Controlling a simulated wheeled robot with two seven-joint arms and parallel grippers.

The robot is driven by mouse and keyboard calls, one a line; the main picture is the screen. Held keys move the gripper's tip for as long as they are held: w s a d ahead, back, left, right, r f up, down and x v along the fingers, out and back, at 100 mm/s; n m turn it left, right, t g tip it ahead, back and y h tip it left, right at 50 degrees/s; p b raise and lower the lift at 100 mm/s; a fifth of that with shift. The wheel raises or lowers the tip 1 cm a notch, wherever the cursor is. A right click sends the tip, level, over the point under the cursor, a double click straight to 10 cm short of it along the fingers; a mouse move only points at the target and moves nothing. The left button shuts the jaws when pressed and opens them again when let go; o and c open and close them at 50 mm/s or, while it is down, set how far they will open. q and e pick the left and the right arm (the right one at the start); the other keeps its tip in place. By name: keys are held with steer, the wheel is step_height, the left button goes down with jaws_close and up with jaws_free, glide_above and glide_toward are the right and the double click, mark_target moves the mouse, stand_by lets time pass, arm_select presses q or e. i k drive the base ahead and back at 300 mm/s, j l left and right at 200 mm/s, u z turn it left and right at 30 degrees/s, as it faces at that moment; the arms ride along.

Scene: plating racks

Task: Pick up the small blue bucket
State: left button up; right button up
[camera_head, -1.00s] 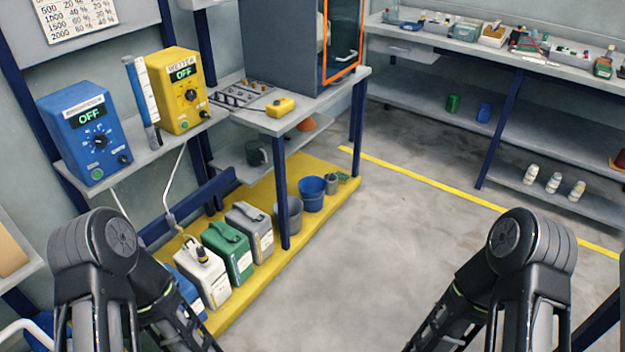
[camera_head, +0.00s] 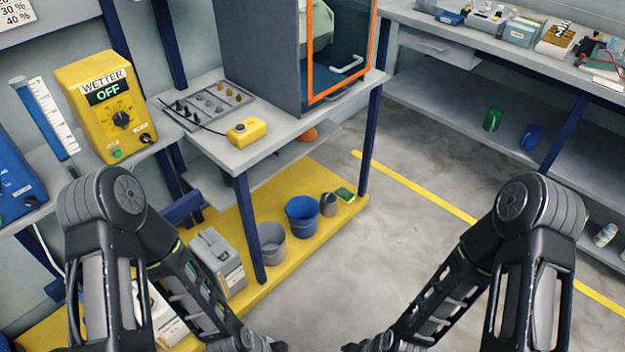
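A blue bucket (camera_head: 303,217) stands upright on the yellow floor platform (camera_head: 325,228), beside a grey bucket (camera_head: 271,243). A smaller blue container (camera_head: 532,137) stands on the lower shelf at the right; I cannot tell exactly what it is. My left arm comes in from the left, and the end of it, by my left gripper (camera_head: 262,342), is cut off at the bottom edge. My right gripper (camera_head: 368,345) is likewise mostly below the frame. Both are in front of the blue bucket and apart from it. Their fingers are not clear.
A table leg (camera_head: 249,228) stands just left of the grey bucket. A small dark grey pot (camera_head: 328,203) is right of the blue bucket. A grey canister (camera_head: 214,262) stands nearer. A green container (camera_head: 493,119) is on the right shelf. The grey floor in the middle is clear.

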mark_target(302, 211)
steer(key=i+l+u, duration=0.1)
steer(key=i+l, duration=0.4)
steer(key=i+l+u, duration=0.1)
steer(key=i+l, duration=0.85)
steer(key=l, duration=0.2)
steer(key=i+l+u, duration=0.15)
steer(key=i+l, duration=0.3)
steer(key=l, duration=0.1)
